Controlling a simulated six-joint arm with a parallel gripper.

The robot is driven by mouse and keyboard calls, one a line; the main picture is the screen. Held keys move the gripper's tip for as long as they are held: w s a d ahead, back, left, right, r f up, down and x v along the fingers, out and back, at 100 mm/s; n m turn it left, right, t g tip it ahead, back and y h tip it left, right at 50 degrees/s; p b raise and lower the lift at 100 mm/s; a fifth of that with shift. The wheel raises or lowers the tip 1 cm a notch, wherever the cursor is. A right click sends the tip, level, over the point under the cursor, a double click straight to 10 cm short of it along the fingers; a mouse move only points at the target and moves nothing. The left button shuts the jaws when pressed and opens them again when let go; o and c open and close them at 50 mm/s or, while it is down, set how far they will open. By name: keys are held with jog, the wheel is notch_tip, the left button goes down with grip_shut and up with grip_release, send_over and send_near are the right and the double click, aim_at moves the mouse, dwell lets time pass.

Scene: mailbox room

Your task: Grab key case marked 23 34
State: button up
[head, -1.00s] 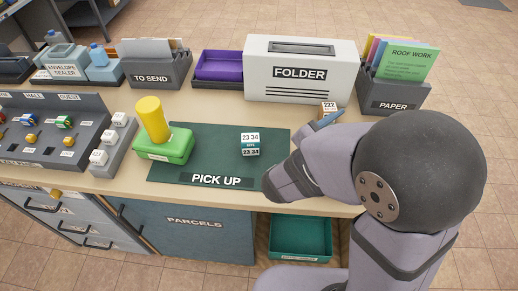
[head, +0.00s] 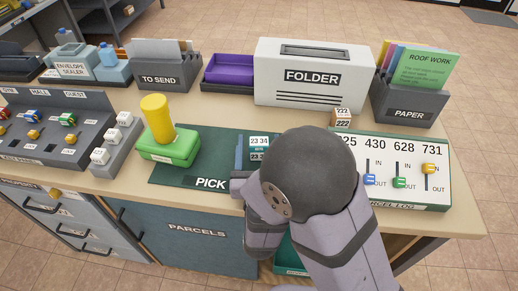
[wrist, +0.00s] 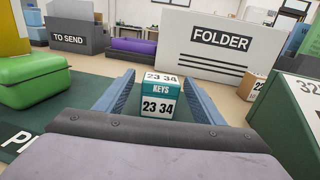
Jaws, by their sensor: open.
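In the head view the key case (head: 259,143) is partly hidden by my arm. My gripper (wrist: 156,90) is open, its two blue fingers spread to the left and right of the case. There are gaps between the case and the fingers in the wrist view, and the fingers do not grip it.
A green box with a yellow cylinder (head: 156,118) stands left of the case. A parcel log panel (head: 405,150) with sliders and a small box marked 222 (head: 342,118) are to the right. The FOLDER box (head: 312,92) and a purple tray (head: 230,70) stand behind.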

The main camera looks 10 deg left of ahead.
aim_at(259, 138)
jog(key=w, duration=0.3)
jog(key=shift+a+r, duration=0.1)
jog(key=shift+a, duration=0.05)
jog(key=shift+w+a, duration=0.15)
jog(key=shift+w, duration=0.45)
jog(key=shift+c, duration=0.5)
jog(key=c, duration=1.1)
jog(key=shift+r, duration=0.1)
jog(key=shift+r+p, duration=0.35)
jog(key=shift+r, duration=4.55)
